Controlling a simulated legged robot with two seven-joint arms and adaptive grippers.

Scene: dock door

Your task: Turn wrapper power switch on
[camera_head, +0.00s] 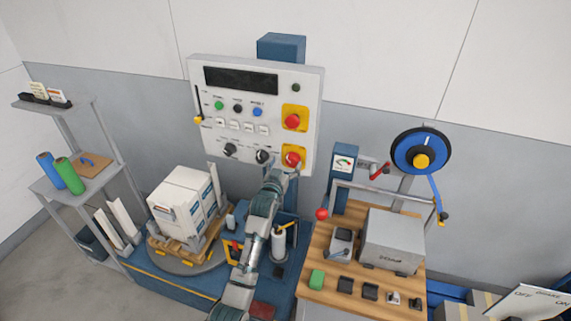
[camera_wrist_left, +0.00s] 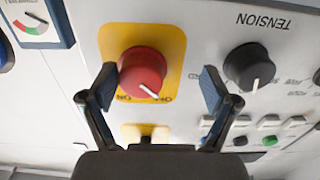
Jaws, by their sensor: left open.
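The power switch is a red rotary knob on a yellow plate at the lower right of the white control panel (camera_head: 250,140). The knob (camera_head: 293,159) is partly hidden by my left gripper (camera_head: 280,174) in the head view. In the left wrist view, which is upside down, the red knob (camera_wrist_left: 143,72) lies between the fingers of my open left gripper (camera_wrist_left: 155,90), closer to the left finger. I cannot tell whether a finger touches it. Its white mark points towards the lower-right label, which looks like OFF; ON is at lower left.
A black TENSION knob (camera_wrist_left: 248,66) sits close to the right finger. A red emergency button (camera_head: 292,121) is above the switch. A gauge post (camera_head: 343,170) and wooden bench (camera_head: 340,275) stand at right. Stacked white boxes (camera_head: 180,200) stand at left.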

